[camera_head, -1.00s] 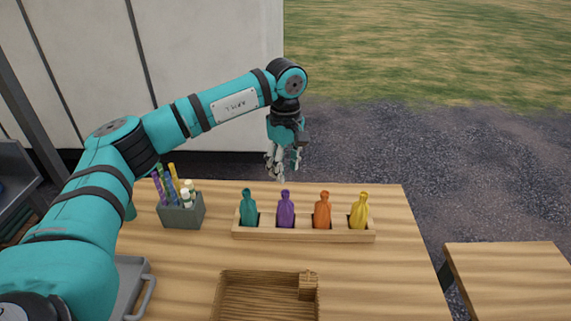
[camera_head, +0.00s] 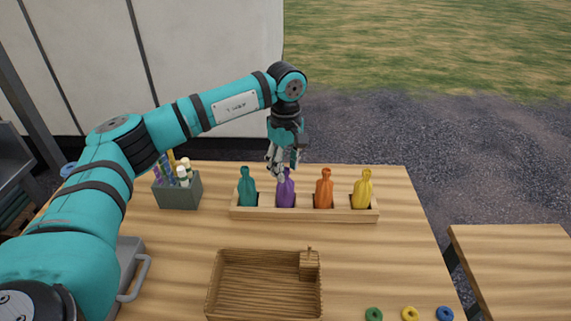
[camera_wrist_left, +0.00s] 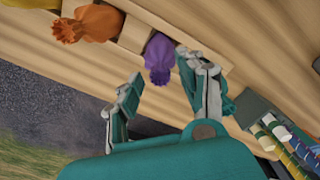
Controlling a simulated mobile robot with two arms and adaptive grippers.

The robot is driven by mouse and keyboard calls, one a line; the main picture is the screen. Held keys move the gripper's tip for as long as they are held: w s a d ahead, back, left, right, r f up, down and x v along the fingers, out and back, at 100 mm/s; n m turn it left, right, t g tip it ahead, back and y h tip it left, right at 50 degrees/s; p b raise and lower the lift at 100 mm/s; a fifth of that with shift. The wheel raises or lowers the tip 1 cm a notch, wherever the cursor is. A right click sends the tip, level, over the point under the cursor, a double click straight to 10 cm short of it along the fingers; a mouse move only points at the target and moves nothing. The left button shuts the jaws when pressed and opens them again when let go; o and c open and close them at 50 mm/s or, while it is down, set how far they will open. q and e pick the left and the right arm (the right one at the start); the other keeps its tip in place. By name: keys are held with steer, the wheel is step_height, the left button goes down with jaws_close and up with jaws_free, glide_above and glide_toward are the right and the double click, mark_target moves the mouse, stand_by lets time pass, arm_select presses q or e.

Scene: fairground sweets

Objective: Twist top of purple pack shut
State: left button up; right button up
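The purple pack (camera_head: 286,195) stands upright in a slot of the wooden rack (camera_head: 304,215), between a teal pack (camera_head: 247,188) and an orange pack (camera_head: 324,190). My left gripper (camera_head: 281,172) is right at the purple pack's top in the head view. In the left wrist view the purple pack (camera_wrist_left: 159,58) shows its ruffled top. There the left gripper (camera_wrist_left: 162,86) is open, its fingers apart, with the purple top near the gap between them. I see no grip on the pack. My right gripper is not in view.
A yellow pack (camera_head: 362,190) stands at the rack's right end. A grey holder (camera_head: 177,193) with coloured sticks is left of the rack. A wooden tray (camera_head: 214,290) lies in front, with small rings (camera_head: 409,313) to its right. Table between rack and tray is clear.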

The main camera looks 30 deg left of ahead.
arm_select(q)
steer(key=c, duration=0.6)
steer(key=m, duration=0.3)
steer(key=shift+m, duration=0.4)
steer(key=m, duration=0.4)
steer(key=shift+m+b, duration=0.3)
steer(key=shift+b, duration=0.1)
steer(key=m, duration=1.1)
steer(key=o, duration=0.7)
steer(key=shift+r, duration=0.1)
steer(key=shift+r+p, duration=1.4)
steer(key=shift+r, duration=1.1)
